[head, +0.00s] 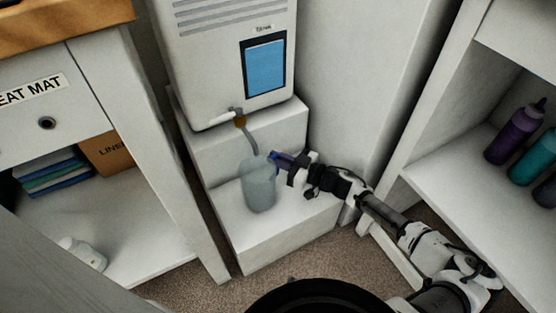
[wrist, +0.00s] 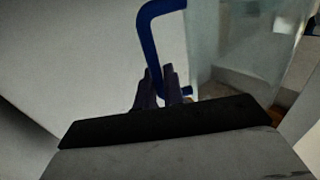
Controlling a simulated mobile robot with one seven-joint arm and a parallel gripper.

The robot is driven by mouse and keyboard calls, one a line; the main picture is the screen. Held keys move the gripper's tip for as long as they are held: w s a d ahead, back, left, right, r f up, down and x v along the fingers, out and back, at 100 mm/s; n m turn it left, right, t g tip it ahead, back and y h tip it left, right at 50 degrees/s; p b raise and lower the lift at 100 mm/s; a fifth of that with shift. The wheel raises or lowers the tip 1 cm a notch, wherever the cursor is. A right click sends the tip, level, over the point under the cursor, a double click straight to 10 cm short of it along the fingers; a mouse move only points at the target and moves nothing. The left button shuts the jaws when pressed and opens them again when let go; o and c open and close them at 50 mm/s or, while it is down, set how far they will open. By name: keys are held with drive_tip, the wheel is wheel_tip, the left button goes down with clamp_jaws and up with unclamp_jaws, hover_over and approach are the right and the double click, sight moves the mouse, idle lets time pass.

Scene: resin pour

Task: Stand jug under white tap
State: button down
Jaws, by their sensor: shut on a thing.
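A translucent pale jug (head: 258,186) stands upright on or just above the white step below the dispenser; I cannot tell whether its base touches. My gripper (head: 279,160) is at the jug's right side, shut on its blue handle. In the wrist view the fingers (wrist: 160,90) close on the lower part of the blue handle (wrist: 150,40), and the clear jug wall (wrist: 225,45) is to the right. The white tap (head: 222,119) sticks out from the dispenser's front, with a brown joint and a grey spout (head: 250,140) reaching down to the jug's top.
The white dispenser (head: 205,75) with a blue panel stands on a white stepped block (head: 300,222). A left cabinet (head: 140,225) holds folded cloths, a box and a white bottle. A right shelf (head: 455,165) holds several coloured bottles. Brown carpet (head: 205,285) lies in front.

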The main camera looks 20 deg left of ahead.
drive_tip(key=c, duration=1.5)
unclamp_jaws()
drive_tip(key=shift+d, duration=0.1)
drive_tip(key=d+p, duration=0.3)
drive_tip(key=d, duration=0.8)
drive_tip(key=shift+s+d, duration=0.4)
drive_tip(key=shift+s, duration=0.05)
